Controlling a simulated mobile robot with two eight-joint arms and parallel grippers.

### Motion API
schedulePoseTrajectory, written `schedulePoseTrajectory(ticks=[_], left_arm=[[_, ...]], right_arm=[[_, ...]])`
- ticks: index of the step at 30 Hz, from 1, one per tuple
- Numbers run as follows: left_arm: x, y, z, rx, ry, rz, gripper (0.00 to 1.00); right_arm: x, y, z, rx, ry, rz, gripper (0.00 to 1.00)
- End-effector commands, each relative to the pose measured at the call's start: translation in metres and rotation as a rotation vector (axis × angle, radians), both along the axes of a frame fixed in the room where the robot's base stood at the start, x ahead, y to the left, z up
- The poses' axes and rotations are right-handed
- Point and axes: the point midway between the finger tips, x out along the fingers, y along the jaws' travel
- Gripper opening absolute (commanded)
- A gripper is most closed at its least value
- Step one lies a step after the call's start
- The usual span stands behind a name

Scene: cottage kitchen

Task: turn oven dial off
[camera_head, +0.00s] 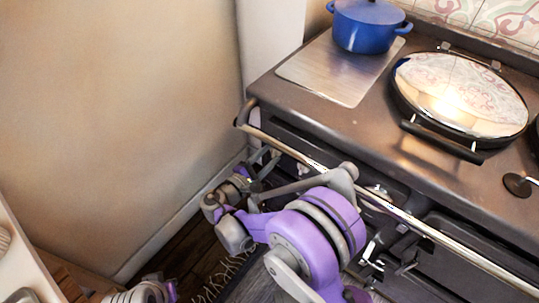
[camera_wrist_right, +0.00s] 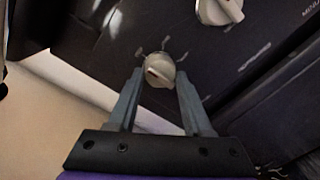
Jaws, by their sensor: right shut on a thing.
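The oven dial (camera_wrist_right: 158,70) is a round pale knob with a dark pointer line, on the dark front panel in the right wrist view. Marks are painted around it. My right gripper (camera_wrist_right: 157,78) has one finger on each side of the dial and is shut on it. In the head view my purple right arm reaches to the left end of the oven (camera_head: 390,180) front, below the rail. The dial and fingertips are hard to make out there. My left gripper cannot be made out.
A second pale knob (camera_wrist_right: 219,10) sits farther up the panel in the right wrist view. A metal rail (camera_head: 440,236) runs along the oven front. A blue pot (camera_head: 368,27) and a round shiny lid (camera_head: 460,92) are on top. A plain wall (camera_head: 120,110) stands at left.

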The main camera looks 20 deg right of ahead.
Motion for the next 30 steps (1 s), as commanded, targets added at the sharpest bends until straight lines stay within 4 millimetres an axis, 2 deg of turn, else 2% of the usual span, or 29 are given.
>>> schedulePoseTrajectory(ticks=[7, 8, 12, 13, 23, 26, 30], left_arm=[[0.000, 0.000, 0.000, 0.000, 0.000, 0.000, 0.00], [0.000, 0.000, 0.000, 0.000, 0.000, 0.000, 0.00], [0.000, 0.000, 0.000, 0.000, 0.000, 0.000, 0.00], [0.000, 0.000, 0.000, 0.000, 0.000, 0.000, 0.00], [0.000, 0.000, 0.001, 0.000, 0.000, 0.000, 0.00], [0.000, 0.000, 0.003, 0.000, -0.001, 0.000, 0.00], [-0.001, 0.000, 0.007, 0.000, -0.002, 0.000, 0.00]], right_arm=[[0.000, 0.000, 0.000, 0.000, 0.000, 0.000, 0.00], [0.000, 0.000, 0.000, 0.000, 0.000, 0.000, 0.52], [0.000, 0.000, 0.000, 0.000, 0.000, 0.000, 0.77], [0.000, 0.000, 0.000, 0.000, 0.000, 0.000, 0.79], [-0.002, 0.003, 0.000, 0.000, -0.001, 0.001, 0.79], [-0.007, 0.012, 0.001, 0.001, -0.001, 0.004, 0.79], [-0.023, 0.034, 0.003, 0.002, 0.000, 0.005, 0.79]])
